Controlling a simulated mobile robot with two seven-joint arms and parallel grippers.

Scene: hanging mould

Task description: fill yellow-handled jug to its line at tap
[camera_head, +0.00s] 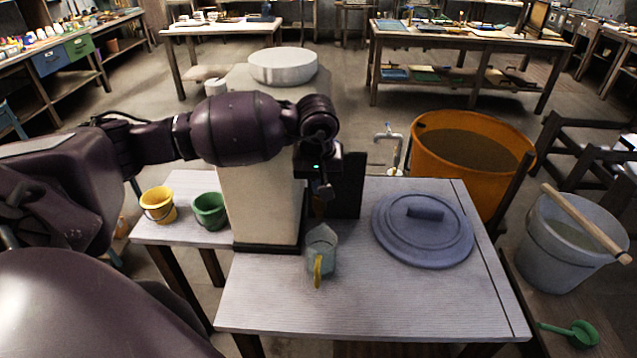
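The translucent grey-green jug (321,242) with a yellow handle stands on the light wooden table, close to the foot of the cream block. Its handle points toward me; a fill line and any water inside are too small to make out. My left gripper (322,192) hangs just above and behind the jug, apparently not holding it. Its fingers are dark and partly hidden, so their opening is unclear. A pale metal tap (389,140) on a pipe stands behind the table, left of the orange tub. My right gripper is out of view.
A blue-grey lid (423,236) lies right of the jug. An orange tub (470,160) of liquid stands behind the table; a grey bucket (565,258) and green scoop (570,332) are right. Yellow (158,212) and green (208,217) pails sit left. The table front is clear.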

